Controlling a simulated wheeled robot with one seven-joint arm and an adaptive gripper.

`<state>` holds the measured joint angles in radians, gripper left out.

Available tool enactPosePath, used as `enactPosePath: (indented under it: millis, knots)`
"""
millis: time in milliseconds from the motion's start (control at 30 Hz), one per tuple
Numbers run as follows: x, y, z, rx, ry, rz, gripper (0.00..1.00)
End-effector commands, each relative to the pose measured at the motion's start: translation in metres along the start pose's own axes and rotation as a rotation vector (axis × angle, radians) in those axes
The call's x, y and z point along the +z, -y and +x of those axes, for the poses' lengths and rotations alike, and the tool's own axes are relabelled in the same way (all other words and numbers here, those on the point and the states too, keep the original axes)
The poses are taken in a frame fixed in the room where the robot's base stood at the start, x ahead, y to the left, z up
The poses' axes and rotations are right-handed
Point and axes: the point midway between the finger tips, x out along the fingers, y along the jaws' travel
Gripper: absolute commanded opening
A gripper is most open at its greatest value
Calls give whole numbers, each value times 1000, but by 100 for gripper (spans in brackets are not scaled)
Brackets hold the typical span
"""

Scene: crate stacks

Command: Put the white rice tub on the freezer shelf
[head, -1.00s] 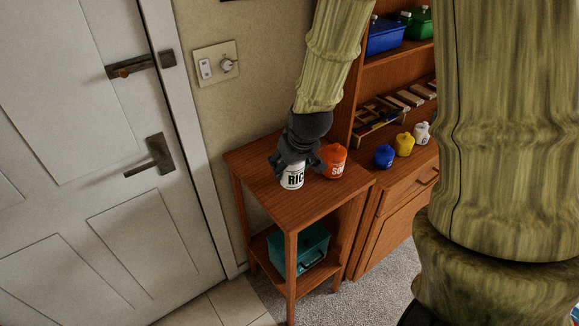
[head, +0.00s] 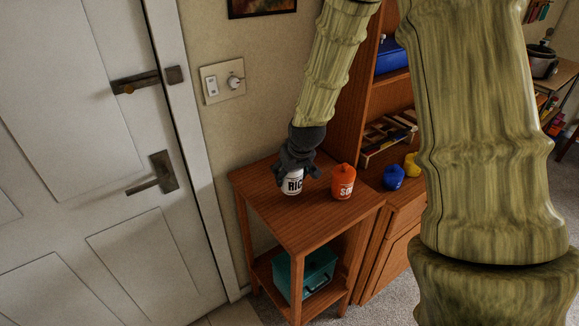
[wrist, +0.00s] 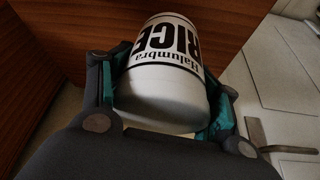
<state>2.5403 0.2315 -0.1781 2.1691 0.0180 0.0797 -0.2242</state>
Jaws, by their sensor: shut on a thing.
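The white rice tub (head: 293,184), with black "RICE" lettering, is at the small wooden side table. My gripper (head: 298,170) is around its upper part from above and shut on it. In the wrist view the tub (wrist: 168,85) lies between the two teal-lined fingers (wrist: 167,98), its lettering facing the camera. I cannot tell for sure whether its base is clear of the tabletop. The freezer shelf is not in view.
An orange tub (head: 343,182) stands just right of the rice tub on the side table (head: 300,222). A teal crate (head: 306,272) sits on its lower shelf. A wooden cabinet (head: 372,120) adjoins at right, with blue (head: 393,177) and yellow (head: 411,165) tubs. A white door (head: 95,150) stands left.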

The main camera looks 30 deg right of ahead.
Motion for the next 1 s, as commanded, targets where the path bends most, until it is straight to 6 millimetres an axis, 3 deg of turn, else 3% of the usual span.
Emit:
enactPosePath:
  millis: [200, 533, 1000]
  knots:
    - [-33, -17, 17, 1, -1, 3, 33]
    - [-53, -26, 30, 1, 0, 2, 33]
    - [-39, -26, 62, 1, 0, 2, 33]
